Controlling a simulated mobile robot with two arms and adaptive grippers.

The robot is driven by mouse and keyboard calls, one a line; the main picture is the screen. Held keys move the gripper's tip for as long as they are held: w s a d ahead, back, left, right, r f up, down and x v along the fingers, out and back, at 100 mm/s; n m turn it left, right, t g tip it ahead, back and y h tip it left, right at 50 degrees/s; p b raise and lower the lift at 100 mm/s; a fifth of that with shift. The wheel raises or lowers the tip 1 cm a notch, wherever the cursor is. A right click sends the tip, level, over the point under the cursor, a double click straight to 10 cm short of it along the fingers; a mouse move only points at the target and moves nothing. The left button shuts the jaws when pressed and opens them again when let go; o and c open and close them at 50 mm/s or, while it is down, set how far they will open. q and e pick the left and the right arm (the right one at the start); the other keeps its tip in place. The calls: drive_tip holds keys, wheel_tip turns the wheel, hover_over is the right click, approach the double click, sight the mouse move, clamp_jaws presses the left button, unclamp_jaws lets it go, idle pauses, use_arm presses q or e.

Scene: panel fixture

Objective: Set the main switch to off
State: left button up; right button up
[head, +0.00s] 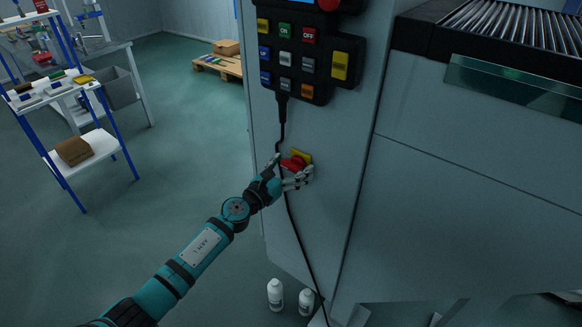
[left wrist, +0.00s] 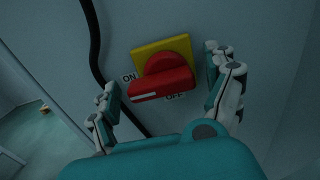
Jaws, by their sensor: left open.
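The main switch is a red rotary handle (left wrist: 162,80) on a yellow plate (left wrist: 150,52), fixed to the grey cabinet face. In the left wrist view the handle's bar lies nearly level, with its left end by the ON label (left wrist: 129,77). The OFF label (left wrist: 175,97) is just below the bar and partly covered. In the head view the switch (head: 292,163) is partly hidden by my left gripper (head: 293,166). That gripper is open, with its fingers on either side of the red handle; I cannot tell whether they touch it. My right gripper is not in view.
A black cable (head: 290,210) hangs beside the switch from a button panel (head: 305,60). Two white bottles (head: 275,294) stand on the floor below. A roller conveyor (head: 510,30) is at the upper right, and a blue-framed shelf (head: 90,150) stands at the left.

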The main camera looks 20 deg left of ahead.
use_arm(q)
drive_tip(key=c, duration=1.2)
drive_tip(key=shift+o, duration=0.2)
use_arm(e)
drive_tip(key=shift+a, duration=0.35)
use_arm(q)
drive_tip(key=shift+n, duration=0.3)
drive_tip(key=n, duration=0.4)
drive_tip(key=shift+f, duration=0.2)
drive_tip(key=n, duration=0.4)
drive_tip(key=shift+f+p, duration=0.1)
drive_tip(key=shift+p, duration=0.3)
drive_tip(key=n+p, duration=0.1)
drive_tip(key=n, duration=0.4)
drive_tip(key=shift+s+d+f, duration=0.1)
drive_tip(key=shift+d, duration=0.05)
drive_tip(key=shift+d+f+n+p, duration=0.15)
drive_tip(key=shift+n+p, duration=0.2)
drive_tip(key=shift+n, duration=1.85)
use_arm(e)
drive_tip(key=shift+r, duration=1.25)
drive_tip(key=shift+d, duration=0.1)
